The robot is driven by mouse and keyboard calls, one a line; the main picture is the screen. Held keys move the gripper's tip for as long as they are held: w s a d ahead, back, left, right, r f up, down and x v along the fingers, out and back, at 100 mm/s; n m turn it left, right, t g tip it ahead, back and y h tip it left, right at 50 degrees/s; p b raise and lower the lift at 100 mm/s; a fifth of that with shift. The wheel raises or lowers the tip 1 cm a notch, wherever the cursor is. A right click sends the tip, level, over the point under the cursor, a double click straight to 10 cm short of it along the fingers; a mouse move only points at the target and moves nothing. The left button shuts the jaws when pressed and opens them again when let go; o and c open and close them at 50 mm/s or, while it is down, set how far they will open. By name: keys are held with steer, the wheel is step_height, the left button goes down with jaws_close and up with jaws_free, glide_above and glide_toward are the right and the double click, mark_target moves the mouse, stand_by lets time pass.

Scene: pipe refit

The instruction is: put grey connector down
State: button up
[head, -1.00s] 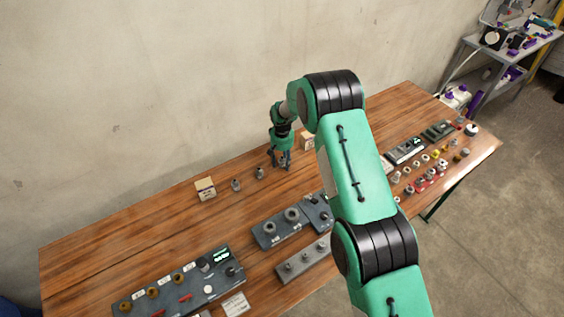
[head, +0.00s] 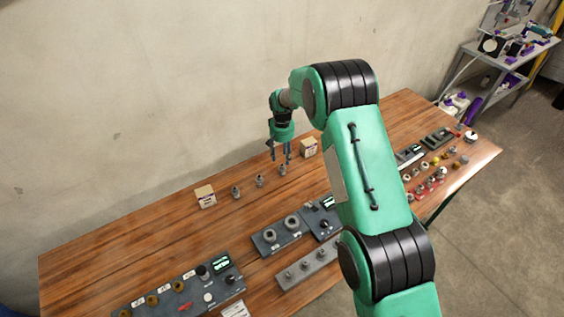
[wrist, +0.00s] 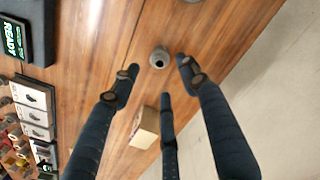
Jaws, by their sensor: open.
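A small grey connector (head: 283,169) stands on the wooden table (head: 150,240), just below my gripper (head: 281,154). In the wrist view the grey connector (wrist: 159,57) stands upright with its round hole facing up, between and beyond the open fingertips. My three-fingered gripper (wrist: 158,80) is open and empty, raised above the connector and apart from it. Two similar grey connectors (head: 259,180) (head: 236,191) stand in a row to its left in the head view.
A small cardboard box (head: 308,147) stands right of the gripper, and another box (head: 205,196) stands at the row's left end. Grey fixture panels (head: 280,236) lie in front. Several small fittings (head: 430,180) crowd the right end. The table's back left is clear.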

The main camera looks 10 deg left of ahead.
steer(key=shift+r, duration=1.4)
step_height(320, 180, up, 18)
steer(key=m+t, duration=0.1)
glide_above(283, 165)
steer(key=s+d, duration=0.3)
steer(key=d, duration=0.6)
steer(key=s+d+r+m+t, duration=0.1)
steer(key=s+d+r, duration=0.45)
steer(key=r, duration=0.25)
steer(key=s+d+r, duration=0.4)
steer(key=d+r, duration=0.3)
steer(key=r, duration=0.1)
steer(key=s+d+r+t, duration=0.1)
steer(key=s+d+r, duration=0.25)
steer(key=s, duration=0.25)
steer(key=s+d+r+m, duration=0.1)
steer(key=s+d+r, duration=0.25)
steer(key=s, duration=0.25)
steer(key=s+d+r+t, duration=0.1)
steer(key=s+d+r, duration=0.2)
steer(key=s+d, duration=0.15)
steer(key=s+d+f, duration=0.1)
steer(key=s+d, duration=0.2)
steer(key=s, duration=0.7)
steer(key=s+d+f+m+t, duration=0.1)
steer(key=s+d, duration=0.2)
steer(key=s, duration=0.7)
steer(key=shift+s+m+t, duration=0.25)
steer(key=shift+m+t, duration=0.05)
